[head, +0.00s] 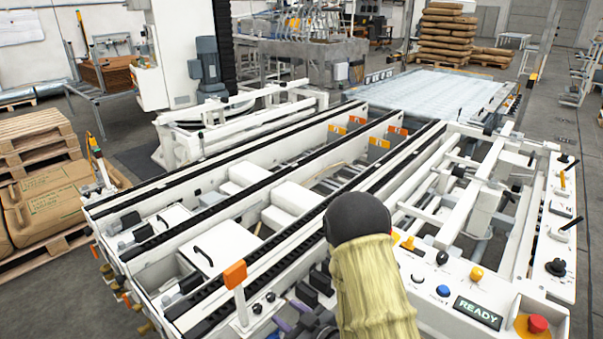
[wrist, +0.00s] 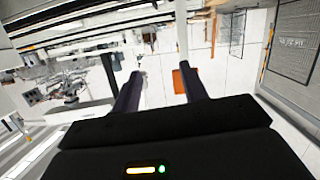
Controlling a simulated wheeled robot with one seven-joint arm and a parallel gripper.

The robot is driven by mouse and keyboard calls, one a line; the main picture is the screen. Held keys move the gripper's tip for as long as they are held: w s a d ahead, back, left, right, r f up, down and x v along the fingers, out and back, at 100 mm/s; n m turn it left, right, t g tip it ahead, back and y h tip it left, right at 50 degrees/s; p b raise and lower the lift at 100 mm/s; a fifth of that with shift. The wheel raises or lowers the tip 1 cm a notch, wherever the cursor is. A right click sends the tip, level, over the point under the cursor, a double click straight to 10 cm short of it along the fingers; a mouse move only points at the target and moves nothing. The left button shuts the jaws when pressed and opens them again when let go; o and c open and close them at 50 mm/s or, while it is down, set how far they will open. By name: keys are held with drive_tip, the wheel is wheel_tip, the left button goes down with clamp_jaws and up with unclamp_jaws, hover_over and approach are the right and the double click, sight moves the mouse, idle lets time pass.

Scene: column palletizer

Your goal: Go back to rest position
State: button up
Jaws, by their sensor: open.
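My gripper (wrist: 158,75) is open in the wrist view, with its two dark fingers apart and nothing between them. The wrist view is tilted and shows mostly a pale background behind the fingers. In the head view my arm, in a yellowish sleeve with a black round joint, rises at the bottom centre in front of the conveyor (head: 190,222).
A control panel (head: 420,305) with a READY display (head: 477,311) and a red stop button (head: 537,324) is close on my arm's right. An orange-topped post (head: 236,275) stands left of my arm. Pallets with brown sacks (head: 45,205) are at the left.

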drive_tip(key=d+r+m+g+h, duration=0.1)
drive_tip(key=d+r+m+h, duration=0.1)
drive_tip(key=d+h, duration=0.3)
drive_tip(key=d+r+m+g+h, duration=0.2)
drive_tip(key=d+m+h, duration=0.15)
drive_tip(key=d, duration=0.45)
drive_tip(key=s+d+r+m+g+h, duration=0.1)
drive_tip(key=s+d+r+m+g, duration=0.15)
drive_tip(key=s, duration=0.35)
drive_tip(key=s+d+r+m+g+h, duration=0.1)
drive_tip(key=s+d+r+m+g, duration=0.15)
drive_tip(key=s, duration=0.25)
wheel_tip(320, 180, up, 23)
drive_tip(key=p, duration=2.3)
drive_tip(key=shift+s+d+r+n, duration=0.15)
drive_tip(key=shift+s+d+n, duration=0.15)
drive_tip(key=shift+s+n, duration=0.1)
drive_tip(key=shift+s+a, duration=0.1)
drive_tip(key=shift+s, duration=0.05)
drive_tip(key=shift+c, duration=0.2)
